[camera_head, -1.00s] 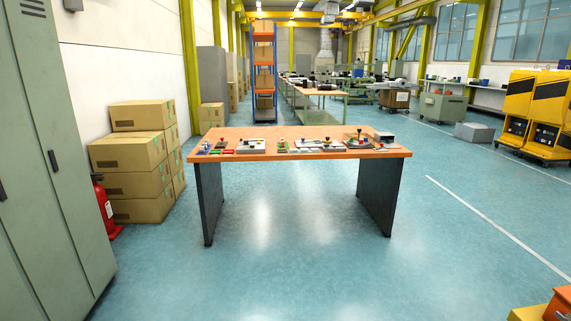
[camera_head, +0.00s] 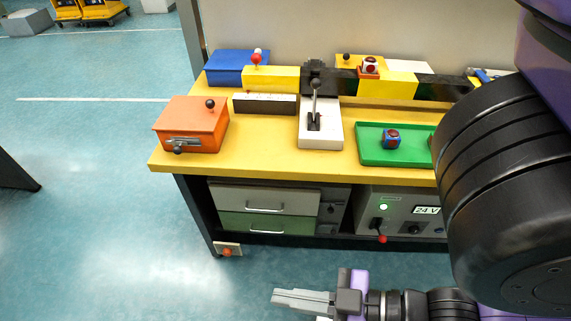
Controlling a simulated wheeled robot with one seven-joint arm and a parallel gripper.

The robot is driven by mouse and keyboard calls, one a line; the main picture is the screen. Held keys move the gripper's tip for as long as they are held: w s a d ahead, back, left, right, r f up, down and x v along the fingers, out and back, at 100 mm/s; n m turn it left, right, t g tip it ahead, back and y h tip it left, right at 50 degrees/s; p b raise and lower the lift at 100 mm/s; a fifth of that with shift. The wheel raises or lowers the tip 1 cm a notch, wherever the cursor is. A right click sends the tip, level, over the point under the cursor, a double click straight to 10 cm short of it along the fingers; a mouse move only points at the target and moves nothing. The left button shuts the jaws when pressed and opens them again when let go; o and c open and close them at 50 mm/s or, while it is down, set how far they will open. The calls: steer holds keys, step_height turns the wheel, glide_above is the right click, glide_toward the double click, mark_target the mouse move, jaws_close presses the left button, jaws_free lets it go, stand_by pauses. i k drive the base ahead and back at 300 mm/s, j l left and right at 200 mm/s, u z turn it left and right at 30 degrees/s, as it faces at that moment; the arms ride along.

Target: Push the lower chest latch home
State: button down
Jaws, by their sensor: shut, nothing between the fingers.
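An orange chest (camera_head: 190,122) stands at the left front corner of the yellow table. Another dark ball knob (camera_head: 210,104) stands up on the chest's lid. I cannot tell how far the latch is pushed in. My gripper (camera_head: 276,299) is at the bottom of the view, shut and empty, pointing left. It is below and in front of the table, well apart from the chest.
The yellow table (camera_head: 280,160) also carries a blue box (camera_head: 237,67), a lever on a white base (camera_head: 320,132) and a green tray (camera_head: 375,156). Drawers (camera_head: 263,200) and a grey control box (camera_head: 400,208) sit underneath. My dark arm covers the right side. Floor to the left is clear.

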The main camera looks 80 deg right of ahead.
mark_target(333, 232)
steer(key=j+z, duration=0.1)
steer(key=z, duration=0.3)
steer(key=j+z, duration=0.1)
steer(key=z, duration=0.3)
steer(key=j+z, duration=0.1)
steer(key=z, duration=0.7)
steer(key=k+j+z, duration=0.1)
steer(key=k+j, duration=0.1)
